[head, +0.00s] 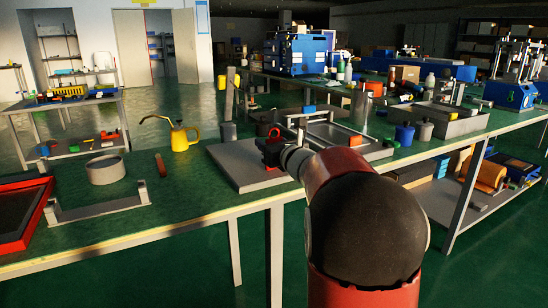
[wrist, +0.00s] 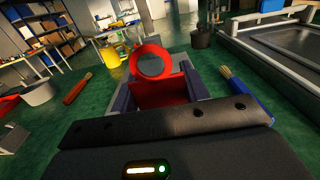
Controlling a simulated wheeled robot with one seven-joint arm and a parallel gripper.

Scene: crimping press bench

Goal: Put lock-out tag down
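The red lock-out tag (wrist: 160,93) has a red ring at its top and stands upright between my gripper's fingers in the wrist view. Both grey fingers of my gripper (wrist: 160,88) press against its sides, so the gripper looks shut on it. In the head view the tag's red ring (head: 274,132) shows just above my dark gripper (head: 272,150). My gripper is over or beside a flat grey plate (head: 242,168) on the green bench. The tag's lower end is hidden, and I cannot tell whether it touches a surface.
A yellow oil can (head: 180,140), a grey ring-shaped dish (head: 105,170) and a metal bracket (head: 98,208) stand to the left. A blue-handled brush (wrist: 248,97) lies right of the gripper. A metal tray (wrist: 285,60) is farther right. Green bench top is free at left centre.

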